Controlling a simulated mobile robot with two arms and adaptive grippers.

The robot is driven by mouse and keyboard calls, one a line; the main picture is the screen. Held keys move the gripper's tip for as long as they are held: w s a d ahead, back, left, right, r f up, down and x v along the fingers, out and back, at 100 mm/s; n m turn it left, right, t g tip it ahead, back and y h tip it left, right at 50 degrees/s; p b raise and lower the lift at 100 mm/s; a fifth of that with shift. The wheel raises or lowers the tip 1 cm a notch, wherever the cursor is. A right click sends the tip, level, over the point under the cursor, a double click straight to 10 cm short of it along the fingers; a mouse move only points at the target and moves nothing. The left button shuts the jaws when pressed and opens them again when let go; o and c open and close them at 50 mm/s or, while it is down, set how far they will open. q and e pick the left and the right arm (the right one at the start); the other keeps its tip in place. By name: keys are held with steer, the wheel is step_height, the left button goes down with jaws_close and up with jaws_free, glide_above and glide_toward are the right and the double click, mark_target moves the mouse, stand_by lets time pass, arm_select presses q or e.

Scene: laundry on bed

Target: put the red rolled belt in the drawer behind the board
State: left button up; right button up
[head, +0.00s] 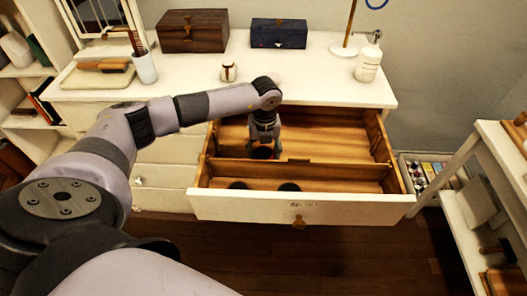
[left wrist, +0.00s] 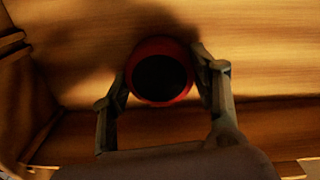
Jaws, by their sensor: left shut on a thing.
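The red rolled belt (left wrist: 160,79) shows in the left wrist view as a red ring with a dark centre, between my left gripper's fingers (left wrist: 162,82). In the head view my left gripper (head: 263,142) points down into the open drawer (head: 340,208), behind the wooden board (head: 345,170) that divides it. The belt (head: 262,153) shows there as a small dark round shape under the gripper, partly hidden. I cannot tell whether it touches the drawer floor. My right gripper is out of view.
Two dark round items (head: 238,185) (head: 289,187) lie in the drawer's front compartment. The back compartment is bare to the right of my gripper. On the white dresser top stand a brown box (head: 193,31), a blue box (head: 278,34), a small jar (head: 228,71) and a pump bottle (head: 368,62).

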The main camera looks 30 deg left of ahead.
mark_target(264, 153)
arm_select(q)
steer(key=o, duration=1.2)
steer(key=shift+f, duration=0.1)
steer(key=shift+o, duration=0.2)
step_height(264, 153, up, 12)
steer(key=shift+r+b, duration=0.2)
steer(key=shift+b, duration=0.2)
steer(key=shift+d, duration=0.1)
